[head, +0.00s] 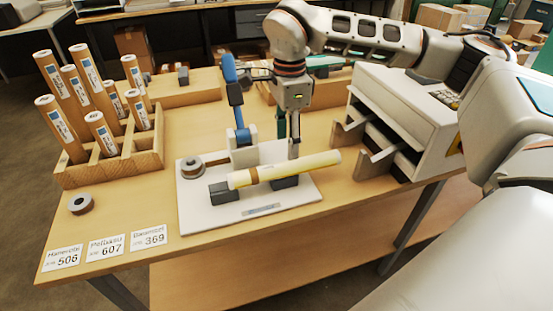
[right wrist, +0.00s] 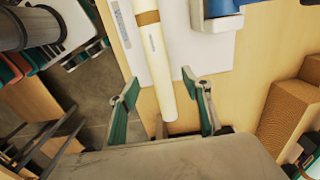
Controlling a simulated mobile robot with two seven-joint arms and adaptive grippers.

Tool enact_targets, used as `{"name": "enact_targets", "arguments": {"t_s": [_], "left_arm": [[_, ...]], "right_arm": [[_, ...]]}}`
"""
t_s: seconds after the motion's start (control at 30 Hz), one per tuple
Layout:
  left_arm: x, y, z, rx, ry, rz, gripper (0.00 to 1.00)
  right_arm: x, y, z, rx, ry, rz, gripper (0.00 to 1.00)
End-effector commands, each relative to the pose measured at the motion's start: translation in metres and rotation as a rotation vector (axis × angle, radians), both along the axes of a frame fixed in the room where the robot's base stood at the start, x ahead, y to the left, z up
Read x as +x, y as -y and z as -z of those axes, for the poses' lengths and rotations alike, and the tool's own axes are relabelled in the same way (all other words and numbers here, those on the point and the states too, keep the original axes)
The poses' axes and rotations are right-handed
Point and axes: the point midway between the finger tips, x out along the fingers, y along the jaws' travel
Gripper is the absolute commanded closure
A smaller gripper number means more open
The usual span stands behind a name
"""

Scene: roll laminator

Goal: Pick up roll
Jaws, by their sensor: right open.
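A pale yellow roll (head: 305,166) with a brown band lies across two black supports on a white board (head: 240,211). My right gripper (head: 288,145) points down just behind the roll in the head view, towards its right half. In the right wrist view, the fingers (right wrist: 160,79) are open with green pads, one on each side of the roll (right wrist: 157,55). Both fingers look apart from it. Their exact height above the board is hard to tell. My left gripper is not in view.
A blue-armed device (head: 237,105) stands on the board left of my right gripper, with a tape ring (head: 192,167) nearby. A wooden rack (head: 150,162) holds several rolls at left. The white laminator (head: 405,110) stands at right. Number cards (head: 106,247) lie at the front left.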

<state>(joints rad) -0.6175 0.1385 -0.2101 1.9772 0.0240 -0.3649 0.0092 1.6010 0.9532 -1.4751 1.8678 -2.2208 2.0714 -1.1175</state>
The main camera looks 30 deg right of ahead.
Motion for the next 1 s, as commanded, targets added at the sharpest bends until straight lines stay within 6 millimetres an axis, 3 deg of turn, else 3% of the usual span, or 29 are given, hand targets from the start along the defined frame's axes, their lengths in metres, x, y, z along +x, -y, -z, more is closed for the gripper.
{"name": "enact_targets", "arguments": {"t_s": [0.1,0.27,0.6,0.9,1.0], "left_arm": [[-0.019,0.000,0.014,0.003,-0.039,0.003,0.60],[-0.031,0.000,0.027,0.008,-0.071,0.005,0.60],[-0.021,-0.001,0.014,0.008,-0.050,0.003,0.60],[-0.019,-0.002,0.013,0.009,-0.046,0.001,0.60],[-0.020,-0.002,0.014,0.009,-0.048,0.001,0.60]], "right_arm": [[-0.001,0.000,0.013,-0.002,-0.005,0.000,0.52],[-0.001,-0.001,0.028,0.000,-0.004,0.000,0.52],[0.000,-0.003,0.071,0.001,-0.004,-0.001,0.52],[0.000,-0.003,0.077,0.000,-0.002,0.000,0.52],[0.000,-0.003,0.077,0.000,-0.002,0.000,0.75]]}}
